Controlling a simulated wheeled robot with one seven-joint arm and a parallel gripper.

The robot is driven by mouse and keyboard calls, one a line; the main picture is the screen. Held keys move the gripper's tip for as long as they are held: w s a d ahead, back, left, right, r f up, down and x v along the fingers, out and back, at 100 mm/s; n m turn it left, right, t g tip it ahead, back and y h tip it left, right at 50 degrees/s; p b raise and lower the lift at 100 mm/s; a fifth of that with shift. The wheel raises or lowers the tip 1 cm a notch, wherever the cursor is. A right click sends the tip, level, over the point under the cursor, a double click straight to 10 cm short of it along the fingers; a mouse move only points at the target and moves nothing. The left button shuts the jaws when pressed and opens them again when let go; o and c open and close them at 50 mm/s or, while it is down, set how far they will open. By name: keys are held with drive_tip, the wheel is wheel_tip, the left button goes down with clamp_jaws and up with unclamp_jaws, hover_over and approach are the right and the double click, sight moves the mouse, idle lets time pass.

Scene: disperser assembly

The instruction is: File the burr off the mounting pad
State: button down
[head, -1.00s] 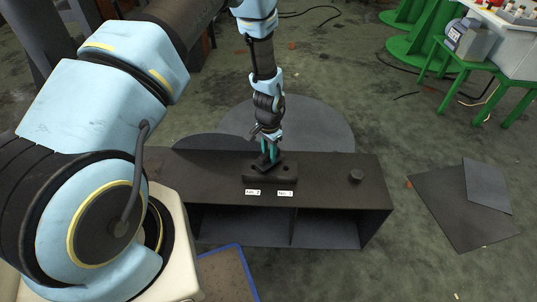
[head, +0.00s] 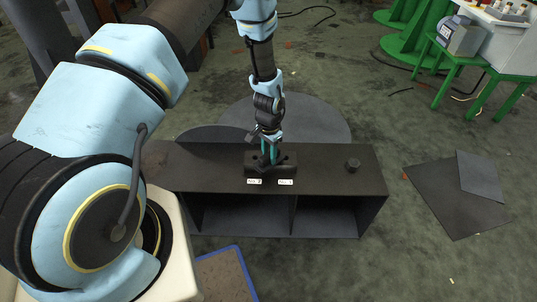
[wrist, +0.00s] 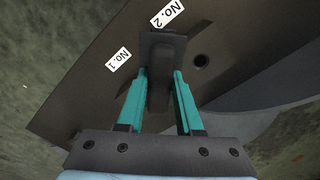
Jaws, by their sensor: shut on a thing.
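My gripper (head: 268,162) points down at a dark block (head: 287,172) on top of a low black bench. In the wrist view, its two teal fingers (wrist: 160,88) are shut on a dark, narrow tool (wrist: 160,75), which stands between them at the block. I cannot tell whether this tool is a file. I cannot make out a burr, and the tool's lower end is hidden.
The black bench (head: 330,190) has open compartments in front. A small dark knob (head: 354,165) stands on its right end, with bare top between. Dark sheets (head: 445,205) lie on the floor at right. Green stands (head: 480,75) are at the back right.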

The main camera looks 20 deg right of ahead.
drive_tip(key=r+p, duration=0.1)
drive_tip(key=r, duration=0.2)
drive_tip(key=shift+s+p, duration=0.2)
drive_tip(key=shift+p, duration=0.15)
drive_tip(key=shift+r+p, duration=1.55)
drive_tip(key=shift+r, duration=1)
drive_tip(key=shift+a, duration=0.1)
